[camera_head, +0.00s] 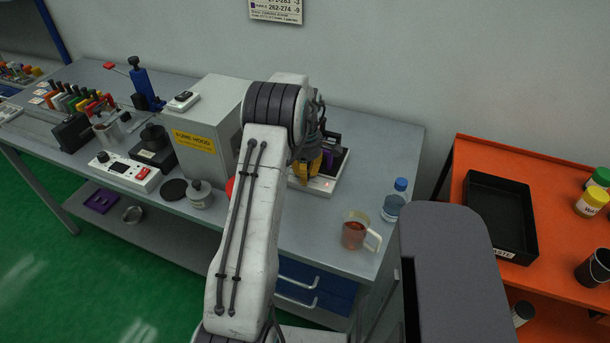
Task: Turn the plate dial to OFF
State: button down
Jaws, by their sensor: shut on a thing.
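A white hot plate (323,187) with a dark top sits on the grey bench, right of the fume hood. A small red mark or light shows on its front. My gripper (306,176), with yellow fingers, reaches down to the front left of the plate. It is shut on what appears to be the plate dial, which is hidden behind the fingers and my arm. The dial's pointer and its OFF mark cannot be seen. A dark and purple object (329,156) stands at the plate, partly hidden by my gripper.
The fume hood (206,130) stands close left of my arm. A glass mug of reddish liquid (354,232) and a blue-capped bottle (395,203) stand to the right. A white control box (124,171) is at left. An orange table (515,165) holds a black tray (503,247).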

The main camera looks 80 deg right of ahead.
jog(key=shift+f, duration=0.1)
jog(key=c, duration=1)
grip_release()
jog(key=shift+c, duration=0.2)
jog(key=shift+d+r, duration=0.1)
jog(key=shift+r, duration=0.1)
